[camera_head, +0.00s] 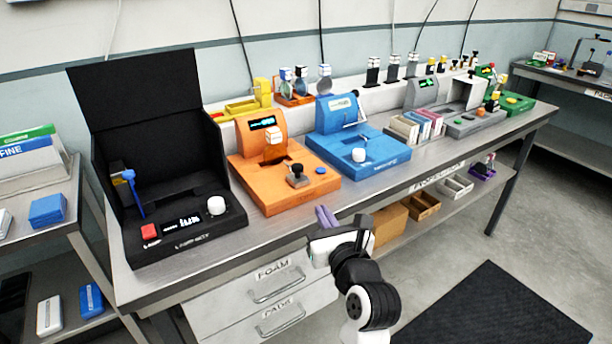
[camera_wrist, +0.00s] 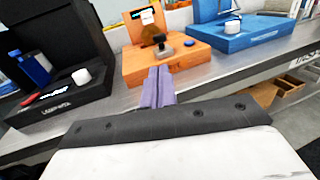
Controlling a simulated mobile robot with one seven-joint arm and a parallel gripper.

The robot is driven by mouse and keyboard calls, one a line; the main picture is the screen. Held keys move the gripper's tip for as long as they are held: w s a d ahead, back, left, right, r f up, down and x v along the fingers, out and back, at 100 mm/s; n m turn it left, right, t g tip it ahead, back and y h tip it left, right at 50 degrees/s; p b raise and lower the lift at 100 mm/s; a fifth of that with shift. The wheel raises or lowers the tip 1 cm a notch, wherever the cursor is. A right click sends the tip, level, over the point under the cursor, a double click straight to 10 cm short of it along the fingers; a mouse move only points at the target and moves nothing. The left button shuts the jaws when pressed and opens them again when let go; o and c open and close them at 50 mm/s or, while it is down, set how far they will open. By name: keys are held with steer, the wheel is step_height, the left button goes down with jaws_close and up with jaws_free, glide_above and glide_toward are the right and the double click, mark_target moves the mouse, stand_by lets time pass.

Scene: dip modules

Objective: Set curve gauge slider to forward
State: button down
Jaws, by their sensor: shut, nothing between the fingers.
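No readable label marks a curve gauge, so I cannot tell for sure which device it is. An orange device (camera_head: 258,189) on the bench has a small green-lit display and a dark knob (camera_head: 297,176) on its base; the knob's setting cannot be read. It also shows in the wrist view (camera_wrist: 190,58), with the dark knob (camera_wrist: 163,50). A blue device (camera_head: 378,168) with a white knob (camera_head: 359,155) stands to its right. My gripper (camera_head: 326,216), with purple fingers, is shut and empty, in front of the bench edge and apart from the devices. Its fingers (camera_wrist: 158,85) point toward the orange device.
A black open-fronted box (camera_head: 140,100) with a white knob and red button stands left on the bench. Grey and green devices (camera_head: 515,103) stand farther right. Drawers (camera_head: 275,290) lie below the bench's front edge. The floor to the right is mostly clear, with a dark mat (camera_head: 495,310).

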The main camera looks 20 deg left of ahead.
mark_target(299, 171)
steer(key=p+x, duration=0.3)
steer(key=x, duration=1)
steer(key=shift+w+a+r+p, duration=0.1)
steer(key=shift+a+p, duration=0.05)
steer(key=shift+p, duration=0.25)
steer(key=shift+w+a, duration=0.25)
steer(key=shift+w, duration=0.05)
